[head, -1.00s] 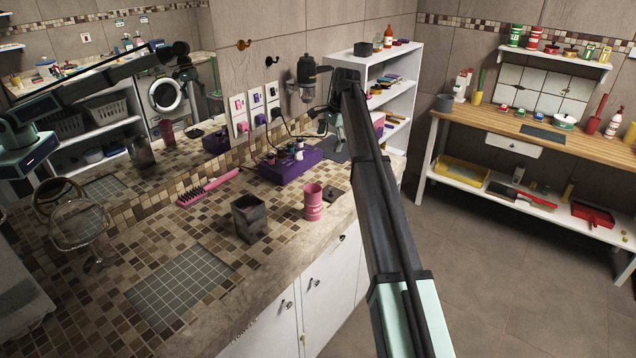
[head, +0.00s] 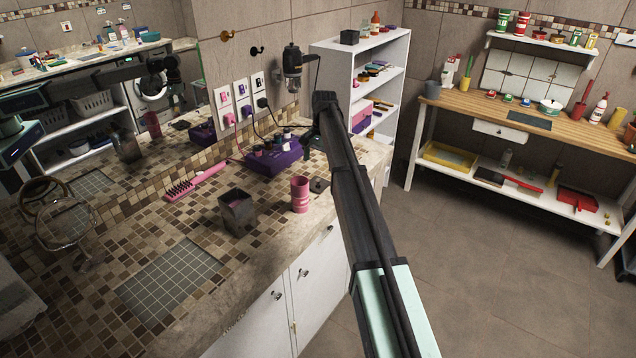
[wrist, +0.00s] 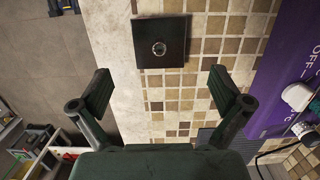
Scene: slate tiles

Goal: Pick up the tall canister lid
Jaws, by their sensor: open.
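The lid (wrist: 160,42) is a dark square plate with a small round metallic knob in its middle. It lies flat on the tiled counter in the wrist view. In the head view the lid (head: 319,185) is a small dark shape right of the pink cup, close to my arm. My gripper (wrist: 160,85) is open and empty above the counter, its fingers spread wider than the lid. The lid lies beyond the fingertips, toward the top of the wrist view. A dark square open-topped canister (head: 237,214) stands on the counter.
A pink cup (head: 300,195) stands between canister and lid. A purple box (head: 272,159) with jars and plugged cables is behind; it also shows at the right of the wrist view (wrist: 285,75). A pink brush (head: 195,184) lies left. The counter's front edge is near the lid.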

